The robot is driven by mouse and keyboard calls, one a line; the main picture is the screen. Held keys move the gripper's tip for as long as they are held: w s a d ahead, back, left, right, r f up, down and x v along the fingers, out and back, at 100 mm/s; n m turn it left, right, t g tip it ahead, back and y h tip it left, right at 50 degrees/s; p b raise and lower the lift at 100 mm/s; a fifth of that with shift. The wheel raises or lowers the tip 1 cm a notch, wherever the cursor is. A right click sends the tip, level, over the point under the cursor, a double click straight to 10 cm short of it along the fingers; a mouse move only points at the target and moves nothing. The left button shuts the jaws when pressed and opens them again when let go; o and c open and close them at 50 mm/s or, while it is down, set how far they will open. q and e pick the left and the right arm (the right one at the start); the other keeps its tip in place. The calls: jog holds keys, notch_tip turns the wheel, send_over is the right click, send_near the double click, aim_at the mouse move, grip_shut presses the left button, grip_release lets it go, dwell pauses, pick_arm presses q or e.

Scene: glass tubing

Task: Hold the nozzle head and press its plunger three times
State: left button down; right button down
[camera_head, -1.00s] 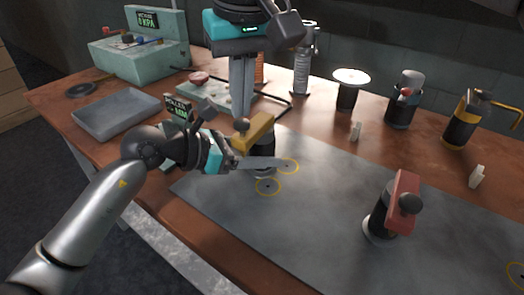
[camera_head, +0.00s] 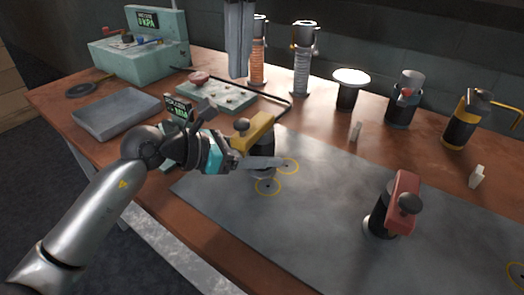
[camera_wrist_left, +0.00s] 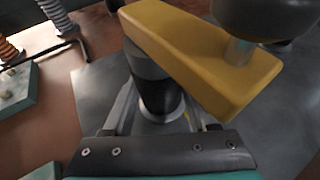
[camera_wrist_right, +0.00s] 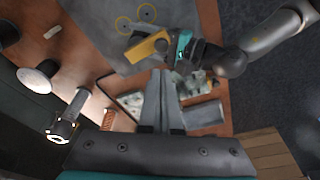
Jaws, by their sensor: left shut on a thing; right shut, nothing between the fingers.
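The yellow-topped nozzle head (camera_head: 257,131) stands upright on the grey mat, with a dark cylindrical body (camera_wrist_left: 155,95) and a dark round plunger knob (camera_head: 241,124) on its yellow bar. My left gripper (camera_head: 264,162) is shut around the dark body, below the yellow bar; its fingers flank the body in the left wrist view (camera_wrist_left: 160,108). My right gripper (camera_head: 239,74) is shut and empty, pointing down, above and apart from the knob. In the right wrist view, its closed fingers (camera_wrist_right: 161,78) show near the yellow bar (camera_wrist_right: 146,49).
A similar red-topped device (camera_head: 402,200) stands on the mat (camera_head: 325,215) at right. Behind are a white-topped stand (camera_head: 350,80), ribbed columns (camera_head: 302,65) and a yellow-and-black pump (camera_head: 462,125). A grey tray (camera_head: 115,112) lies at left. The mat's middle is clear.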

notch_tip(320, 180, up, 12)
jog(key=s+d, duration=0.1)
jog(key=s, duration=0.1)
dwell(0.4)
jog(key=shift+s+f, duration=0.1)
pick_arm(q)
jog(key=shift+c, duration=0.6)
grip_release()
jog(key=shift+a, duration=0.15)
